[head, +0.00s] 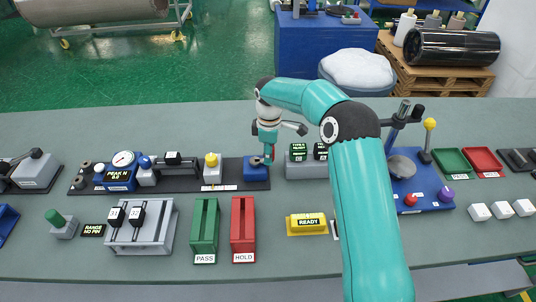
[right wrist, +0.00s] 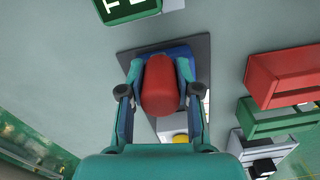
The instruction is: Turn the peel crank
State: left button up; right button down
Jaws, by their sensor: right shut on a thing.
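The peel crank's red grip (right wrist: 160,88) stands over a blue block (head: 257,174) at the right end of a black base plate (head: 228,190). My right gripper (head: 266,153) reaches down onto it and mostly hides it in the head view. In the right wrist view, the fingers of my right gripper (right wrist: 162,78) press against both sides of the red grip. The crank arm beneath is hidden. On the same plate are a round gauge (head: 123,158) with a blue display reading PEAK N 0.0 and a yellow knob (head: 211,160). My left gripper is not in view.
A grey box with green displays (head: 300,170) stands close right of the crank. In front are a green PASS tray (head: 205,225), a red HOLD tray (head: 243,222) and a yellow READY display (head: 307,223). The table behind the plate is clear.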

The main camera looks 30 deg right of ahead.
jog(key=m+b, duration=0.1)
jog(key=m, duration=0.1)
jog(key=s+a+m+b, duration=0.1)
jog(key=m, duration=0.1)
jog(key=shift+a+m, duration=0.15)
jog(key=shift+m, duration=0.15)
jog(key=m, duration=0.1)
jog(key=a+m+b, duration=0.1)
jog(key=m, duration=0.2)
jog(key=shift+s+a+m, duration=0.3)
jog(key=shift+s, duration=0.1)
jog(key=a+m, duration=0.1)
jog(key=m, duration=0.1)
jog(key=m+b, duration=0.1)
jog(key=m, duration=0.1)
jog(key=shift+a+r, duration=0.1)
jog(key=shift+a, duration=0.3)
jog(key=shift+w+a+r+m+b, duration=0.15)
jog(key=shift+a+m, duration=0.1)
jog(key=shift+m, duration=0.55)
jog(key=shift+w+a+f+m+b, duration=0.1)
jog(key=shift+a+m, duration=0.1)
jog(key=shift+m, duration=0.6)
jog(key=shift+w+a+r+m+b, duration=0.15)
jog(key=shift+a+m, duration=0.1)
jog(key=shift+m, duration=0.55)
jog(key=shift+f, duration=0.1)
